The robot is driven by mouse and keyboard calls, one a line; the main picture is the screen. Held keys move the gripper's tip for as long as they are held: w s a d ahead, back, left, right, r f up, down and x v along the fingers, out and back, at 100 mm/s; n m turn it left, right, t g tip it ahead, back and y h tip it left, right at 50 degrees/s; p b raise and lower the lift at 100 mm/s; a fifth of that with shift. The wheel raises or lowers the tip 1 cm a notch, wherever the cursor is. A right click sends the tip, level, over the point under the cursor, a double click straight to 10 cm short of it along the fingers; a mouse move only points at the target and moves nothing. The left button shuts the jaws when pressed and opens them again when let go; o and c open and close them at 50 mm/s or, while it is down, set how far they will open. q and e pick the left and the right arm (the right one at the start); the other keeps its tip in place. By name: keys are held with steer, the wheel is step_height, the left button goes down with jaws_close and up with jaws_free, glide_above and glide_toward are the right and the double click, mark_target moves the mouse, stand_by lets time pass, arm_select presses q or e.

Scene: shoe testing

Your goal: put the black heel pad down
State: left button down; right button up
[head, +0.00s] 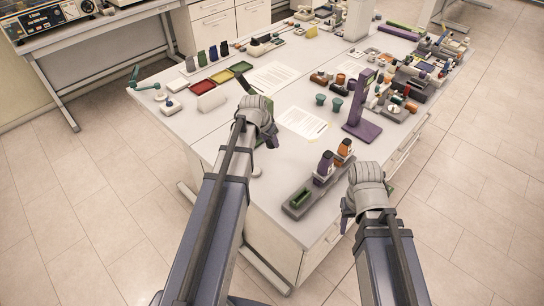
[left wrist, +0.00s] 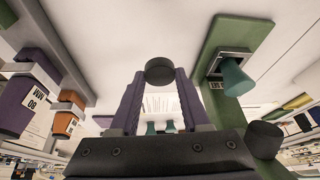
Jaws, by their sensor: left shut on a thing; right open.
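The black heel pad (left wrist: 160,70) is a short dark round piece between the two purple fingertips of my left gripper (left wrist: 160,82) in the left wrist view. The gripper is shut on it. In the head view the left gripper (head: 257,113) is over the left-middle of the white table (head: 225,130); the pad cannot be made out there.
A purple stand (head: 361,128), teal cups (head: 320,99) and papers (head: 303,123) are further back. A green fixture (left wrist: 232,35) and another dark round piece (left wrist: 264,140) show in the left wrist view.

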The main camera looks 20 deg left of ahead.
mark_target(268, 146)
arm_select(q)
step_height(268, 146, down, 5)
steer(key=b, duration=0.3)
steer(key=shift+r, duration=0.2)
steer(key=shift+b, duration=0.35)
step_height(268, 146, down, 4)
steer(key=b, duration=0.3)
steer(key=shift+r, duration=0.15)
steer(key=shift+b, duration=0.45)
steer(key=shift+c, duration=1.9)
jaws_free()
